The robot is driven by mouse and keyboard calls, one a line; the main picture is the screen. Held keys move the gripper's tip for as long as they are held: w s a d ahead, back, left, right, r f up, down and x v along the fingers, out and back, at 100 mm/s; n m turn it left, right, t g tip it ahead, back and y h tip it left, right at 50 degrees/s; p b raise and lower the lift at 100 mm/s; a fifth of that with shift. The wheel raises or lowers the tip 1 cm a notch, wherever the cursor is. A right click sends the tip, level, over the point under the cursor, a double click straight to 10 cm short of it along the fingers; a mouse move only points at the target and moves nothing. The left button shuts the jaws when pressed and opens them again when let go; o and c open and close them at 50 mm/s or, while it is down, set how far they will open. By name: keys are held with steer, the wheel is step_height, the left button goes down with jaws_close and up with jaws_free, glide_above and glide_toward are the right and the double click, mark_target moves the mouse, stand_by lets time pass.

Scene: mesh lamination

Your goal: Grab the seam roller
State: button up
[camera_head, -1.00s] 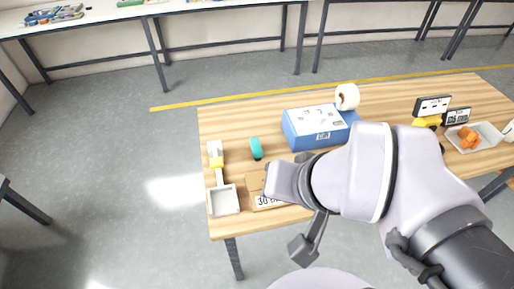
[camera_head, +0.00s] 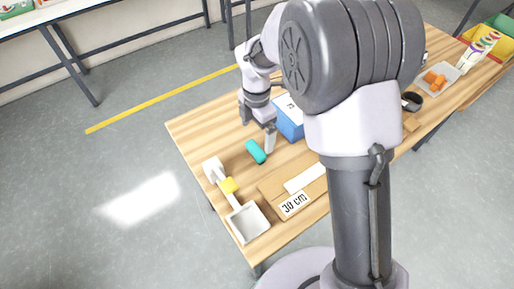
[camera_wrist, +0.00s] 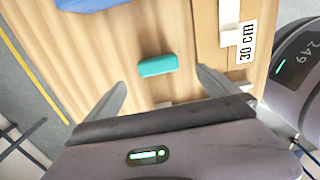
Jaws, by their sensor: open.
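A small teal rounded piece (camera_head: 256,151), which looks like the seam roller, lies on the wooden table near its left part. It also shows in the wrist view (camera_wrist: 158,65), just beyond and between the two fingertips. My gripper (camera_head: 269,141) points down above the table, close to the right of the teal piece in the head view. In the wrist view, my gripper (camera_wrist: 161,80) is open and empty, its fingers spread wider than the piece. I see no contact between them. Fine detail of the piece is too small to tell.
A brown board with a "30 cm" label (camera_head: 295,204) lies near the table's front edge. A blue box (camera_head: 290,124) stands behind my gripper, partly hidden by my arm.

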mark_target(256, 148)
step_height(256, 148, down, 4)
steer(key=shift+f+b, duration=0.25)
steer(key=shift+b, duration=0.4)
steer(key=f+b, duration=0.1)
steer(key=f, duration=0.1)
steer(key=f+b, duration=0.2)
steer(key=f, duration=0.1)
steer(key=shift+w+a+f, duration=0.1)
steer(key=shift+a, duration=0.1)
steer(key=shift+r, duration=0.2)
